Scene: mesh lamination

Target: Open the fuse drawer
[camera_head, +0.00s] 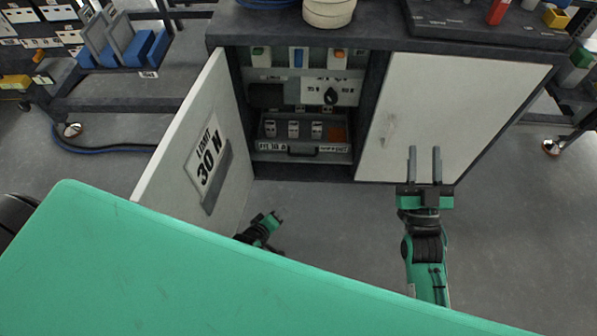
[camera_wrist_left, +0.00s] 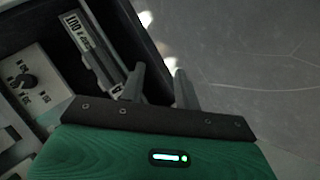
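The fuse drawer (camera_head: 272,147) is low in the cabinet, behind the open left door. Its labelled front carries a dark handle (camera_head: 303,152); white fuse blocks and an orange block show above the front. The drawer sits within the cabinet opening. In the left wrist view its front (camera_wrist_left: 80,30) and dark handle (camera_wrist_left: 103,72) are left of the fingers. My left gripper (camera_head: 277,217) is in front of and below the drawer, partly hidden by my green body. Its fingers (camera_wrist_left: 160,72) are apart with nothing seen between them. My right gripper (camera_head: 425,165) is open and empty before the right door.
The open left door (camera_head: 175,150), labelled "LIMIT 30 N", stands to the left. The right door (camera_head: 430,100) is closed. A control panel with a black knob (camera_head: 331,96) is above the drawer. The floor (camera_head: 320,220) in front is clear.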

